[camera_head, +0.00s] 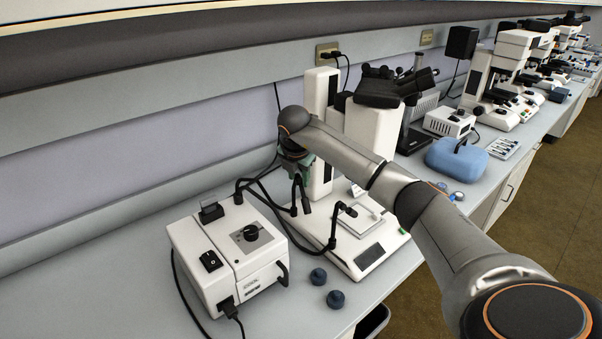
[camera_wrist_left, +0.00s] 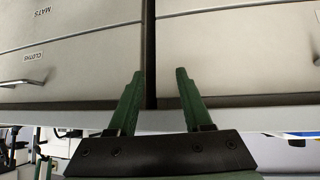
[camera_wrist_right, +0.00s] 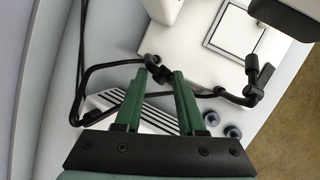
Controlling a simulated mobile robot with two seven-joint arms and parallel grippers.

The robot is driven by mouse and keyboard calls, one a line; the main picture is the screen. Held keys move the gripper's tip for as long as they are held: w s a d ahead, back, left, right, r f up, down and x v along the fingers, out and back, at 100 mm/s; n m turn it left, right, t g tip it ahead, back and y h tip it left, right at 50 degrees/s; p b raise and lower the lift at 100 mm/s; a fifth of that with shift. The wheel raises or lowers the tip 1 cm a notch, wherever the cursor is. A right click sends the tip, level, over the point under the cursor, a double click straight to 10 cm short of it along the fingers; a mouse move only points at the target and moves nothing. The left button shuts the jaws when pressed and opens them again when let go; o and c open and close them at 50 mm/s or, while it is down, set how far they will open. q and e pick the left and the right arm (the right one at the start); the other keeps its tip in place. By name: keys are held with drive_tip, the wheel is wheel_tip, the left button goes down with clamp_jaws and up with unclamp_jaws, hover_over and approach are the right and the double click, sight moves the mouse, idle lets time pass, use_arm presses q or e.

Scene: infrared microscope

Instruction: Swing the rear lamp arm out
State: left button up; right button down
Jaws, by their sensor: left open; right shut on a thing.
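The white microscope (camera_head: 372,122) stands on the bench with a flat white base. Two black lamp arms curve from the white light box (camera_head: 237,262) to the base. My right gripper (camera_wrist_right: 160,76) is shut on the rear lamp arm (camera_wrist_right: 153,62), near its end. In the head view this arm (camera_head: 299,196) shows just below my right gripper (camera_head: 298,172), left of the microscope column; my wrist partly hides the grip. The front lamp arm (camera_head: 334,232) stands free over the base, also in the right wrist view (camera_wrist_right: 254,78). My left gripper (camera_wrist_left: 160,84) is open and empty before closed drawers.
Two dark blue knobs (camera_head: 327,287) lie on the bench beside the light box. A blue covered object (camera_head: 456,160) and other microscopes stand farther right. My right forearm crosses in front of the microscope. The bench left of the light box is clear.

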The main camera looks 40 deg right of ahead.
drive_tip(key=shift+a+f+m+g+h, duration=0.15)
drive_tip(key=shift+m+g+h, duration=0.25)
drive_tip(key=shift+m, duration=0.7)
drive_tip(key=shift+f, duration=0.1)
drive_tip(key=c, duration=0.7)
unclamp_jaws()
drive_tip(key=shift+s, duration=0.1)
drive_tip(key=shift+c, duration=0.2)
drive_tip(key=shift+a, duration=0.15)
drive_tip(key=shift+r, duration=0.2)
drive_tip(key=shift+a+r, duration=0.15)
drive_tip(key=shift+r, duration=0.15)
drive_tip(key=v, duration=1.1)
drive_tip(key=shift+r+b, duration=0.35)
drive_tip(key=shift+a, duration=0.15)
